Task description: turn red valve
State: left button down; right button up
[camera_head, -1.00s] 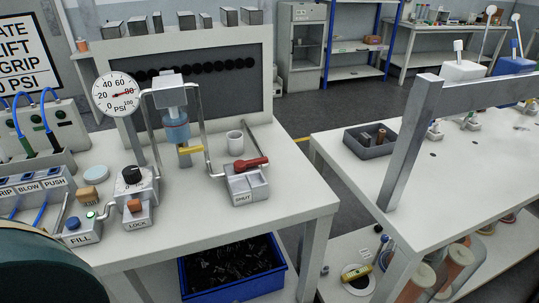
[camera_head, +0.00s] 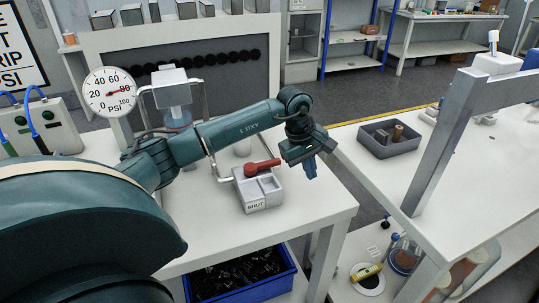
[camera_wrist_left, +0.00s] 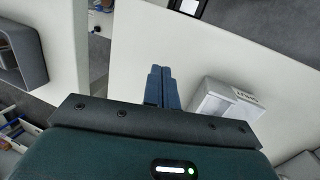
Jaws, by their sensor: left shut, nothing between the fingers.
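The red valve handle (camera_head: 262,167) sits on top of a light grey block (camera_head: 257,192) labelled SHUT, near the front right of the workbench. My left arm reaches across the bench from the left. My left gripper (camera_head: 310,170) points down just right of the valve block, apart from it, with its blue fingers together and empty. The left wrist view shows the closed fingers (camera_wrist_left: 162,87) over the white bench top, with the valve block (camera_wrist_left: 222,100) to their right. The red handle is not clearly seen there. My right gripper is not in view.
A pressure gauge (camera_head: 108,91) stands at the back left. A grey tray (camera_head: 388,141) with small parts lies on the right table, beside an upright metal post (camera_head: 437,150). A blue crate (camera_head: 243,279) is below the bench. A gap separates the two tables.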

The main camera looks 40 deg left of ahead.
aim_at(262, 166)
pick_arm(q)
jog(key=a+r+y, duration=0.3)
jog(key=a+r, duration=0.1)
jog(key=a, duration=0.3)
jog(key=a+r+y, duration=0.2)
jog(key=a+r, duration=0.2)
jog(key=a, duration=0.3)
jog(key=shift+m, duration=0.3)
jog(key=x, duration=0.6)
jog(key=p+x, duration=0.1)
jog(key=x, duration=0.2)
jog(key=shift+s+a+f, duration=0.15)
jog(key=shift+s+f, duration=0.1)
jog(key=shift+f, duration=0.1)
jog(key=d+p, duration=0.1)
jog(key=s+d, duration=0.1)
jog(key=shift+s+d+p, duration=0.15)
jog(key=shift+d+p, duration=0.15)
jog(key=shift+p, duration=0.05)
jog(key=shift+s+d+f, duration=0.1)
jog(key=shift+s+d, duration=0.1)
jog(key=shift+d, duration=0.2)
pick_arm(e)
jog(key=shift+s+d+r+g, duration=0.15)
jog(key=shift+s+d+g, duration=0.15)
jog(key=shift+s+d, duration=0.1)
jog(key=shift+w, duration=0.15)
pick_arm(q)
jog(key=shift+w+f, duration=0.1)
